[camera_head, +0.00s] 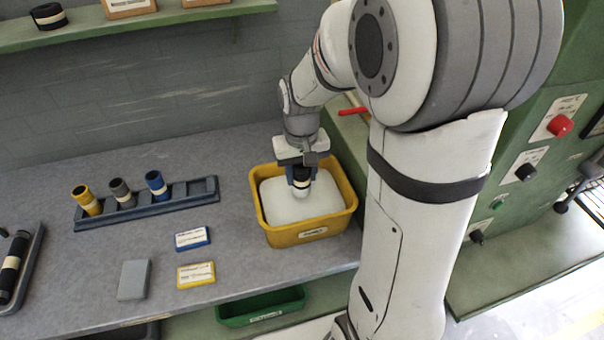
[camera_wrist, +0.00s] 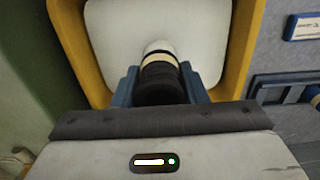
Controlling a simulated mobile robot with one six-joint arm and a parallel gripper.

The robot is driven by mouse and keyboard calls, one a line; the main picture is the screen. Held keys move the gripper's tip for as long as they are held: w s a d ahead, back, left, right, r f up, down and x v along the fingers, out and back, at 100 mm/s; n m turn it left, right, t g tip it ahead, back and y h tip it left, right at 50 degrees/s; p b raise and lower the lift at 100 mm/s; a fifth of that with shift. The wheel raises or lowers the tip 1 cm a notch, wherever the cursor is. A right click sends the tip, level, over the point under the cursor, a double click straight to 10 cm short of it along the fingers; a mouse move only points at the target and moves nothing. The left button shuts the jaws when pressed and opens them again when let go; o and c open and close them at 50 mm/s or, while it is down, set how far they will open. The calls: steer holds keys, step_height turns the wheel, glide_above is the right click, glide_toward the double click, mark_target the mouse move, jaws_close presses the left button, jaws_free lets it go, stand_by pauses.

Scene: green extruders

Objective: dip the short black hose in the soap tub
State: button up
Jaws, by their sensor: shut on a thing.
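The soap tub (camera_head: 285,236) is a yellow bin with white contents, standing on the bench right of centre in the head view. Its yellow rim also shows in the wrist view (camera_wrist: 78,55). My gripper (camera_head: 301,183) points down over the tub and is shut on the short black hose (camera_wrist: 161,82), which has a cream band. The hose's lower end looks white and is at or in the white soap (camera_head: 315,200); I cannot tell how deep. The upper part of the hose is mostly hidden between the fingers (camera_wrist: 162,86).
A blue rack (camera_head: 190,200) holds yellow, grey and blue hoses. A longer black hose (camera_head: 10,270) lies in a grey tray at far left. A grey block (camera_head: 134,280) and blue (camera_head: 192,239) and yellow (camera_head: 196,275) cards lie in front. A green machine with knobs stands right.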

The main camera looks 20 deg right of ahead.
step_height(320, 180, up, 6)
steer(key=p, duration=0.4)
steer(key=shift+r, duration=0.2)
steer(key=shift+w, duration=0.1)
stand_by(0.7)
